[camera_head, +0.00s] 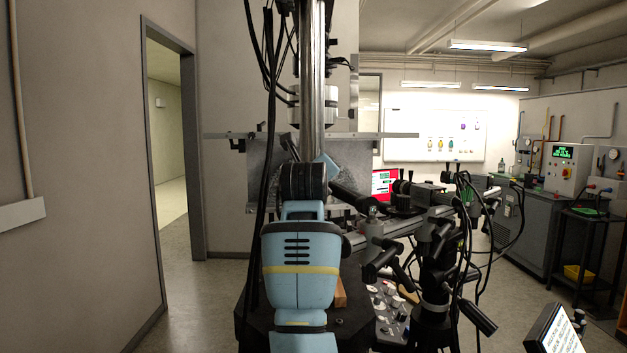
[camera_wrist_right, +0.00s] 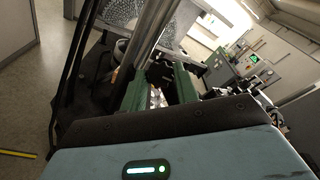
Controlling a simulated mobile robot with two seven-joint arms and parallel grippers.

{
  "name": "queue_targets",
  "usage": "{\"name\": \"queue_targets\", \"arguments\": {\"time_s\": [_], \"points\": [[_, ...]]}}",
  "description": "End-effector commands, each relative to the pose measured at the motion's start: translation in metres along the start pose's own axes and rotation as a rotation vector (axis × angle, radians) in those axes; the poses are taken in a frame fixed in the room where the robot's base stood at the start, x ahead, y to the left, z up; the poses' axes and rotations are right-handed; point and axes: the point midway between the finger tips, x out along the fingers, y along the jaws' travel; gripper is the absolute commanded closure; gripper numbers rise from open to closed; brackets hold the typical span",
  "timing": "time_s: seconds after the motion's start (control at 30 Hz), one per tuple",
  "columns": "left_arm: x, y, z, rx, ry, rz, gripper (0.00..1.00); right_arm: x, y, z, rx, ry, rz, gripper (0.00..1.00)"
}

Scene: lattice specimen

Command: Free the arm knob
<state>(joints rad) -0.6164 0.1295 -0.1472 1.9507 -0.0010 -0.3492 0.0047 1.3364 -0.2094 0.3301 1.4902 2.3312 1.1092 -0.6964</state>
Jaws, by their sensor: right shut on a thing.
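My right gripper (camera_wrist_right: 161,74) shows in the right wrist view, its two green fingers reaching up beside a shiny metal column (camera_wrist_right: 150,40). It is shut on a dark thing (camera_wrist_right: 160,70) between the fingers, which I take to be the arm knob; its shape is mostly hidden. In the head view my light-blue arm stands in the middle and hides the gripper and what it holds. Black jointed arms with cylindrical knobs (camera_head: 370,272) stand just right of it; I cannot tell which knob is the held one. My left gripper is not in view.
The upright metal column (camera_head: 312,75) and hanging black cables (camera_head: 268,130) are close behind my arm. A grey speckled panel (camera_head: 265,170) stands behind them. Black stands and cables crowd the right. A small screen (camera_head: 558,330) is at the lower right. Floor is clear at left.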

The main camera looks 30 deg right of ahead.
Motion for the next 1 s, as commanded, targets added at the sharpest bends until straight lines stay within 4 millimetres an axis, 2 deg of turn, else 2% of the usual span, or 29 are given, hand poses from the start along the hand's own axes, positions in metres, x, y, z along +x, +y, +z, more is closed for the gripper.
{"name": "queue_targets", "arguments": {"time_s": [1.0], "points": [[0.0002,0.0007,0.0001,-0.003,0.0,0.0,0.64,0.0023,-0.0074,0.0021,-0.874,0.005,0.407,0.93]]}}
